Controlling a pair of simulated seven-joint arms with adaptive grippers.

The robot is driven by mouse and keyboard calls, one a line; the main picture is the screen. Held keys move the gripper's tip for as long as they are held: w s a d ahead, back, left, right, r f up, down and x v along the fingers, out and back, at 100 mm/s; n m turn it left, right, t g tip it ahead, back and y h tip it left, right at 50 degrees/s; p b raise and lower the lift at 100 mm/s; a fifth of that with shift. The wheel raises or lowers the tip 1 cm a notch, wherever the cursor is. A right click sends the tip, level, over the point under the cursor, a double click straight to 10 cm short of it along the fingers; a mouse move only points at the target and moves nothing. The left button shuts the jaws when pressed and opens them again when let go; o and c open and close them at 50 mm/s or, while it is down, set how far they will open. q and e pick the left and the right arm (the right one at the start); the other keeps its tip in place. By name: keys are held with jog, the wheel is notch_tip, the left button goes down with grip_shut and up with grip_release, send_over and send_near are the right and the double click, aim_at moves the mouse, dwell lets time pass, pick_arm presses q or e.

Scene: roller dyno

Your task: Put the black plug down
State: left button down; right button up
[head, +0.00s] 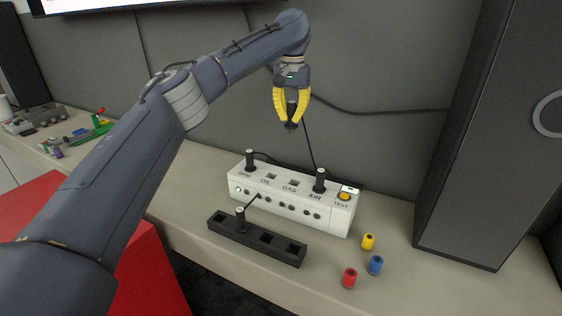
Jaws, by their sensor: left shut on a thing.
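My left gripper (291,122) has yellow fingers and is shut on a black plug (291,109). It holds the plug upright in the air above and behind the white box (288,207). The box has labelled sockets. One black plug (250,161) stands at its left end and another (320,181) stands by the AIR label. The OIL and GAS sockets look empty. A black holder (272,247) lies in front, with a plug (241,220) in its left part. My right gripper is not in view.
Yellow (368,242), blue (376,264) and red (349,278) small cylinders stand right of the holder. A tall dark cabinet (470,140) stands at the right. Tools (75,137) lie at the far left. A grey padded wall is behind the bench.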

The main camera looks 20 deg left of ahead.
pick_arm(q)
jog(key=a+f+n, duration=0.1)
jog(key=a, duration=0.6)
jog(key=shift+w+f, duration=0.15)
jog(key=shift+f, duration=4.45)
jog(key=shift+w+f, duration=0.15)
jog(key=shift+f, duration=4.45)
jog(key=shift+f, duration=0.35)
jog(key=c, duration=1.5)
grip_release()
jog(key=shift+r, duration=0.1)
notch_tip(320, 180, up, 13)
jog(key=shift+f, duration=0.2)
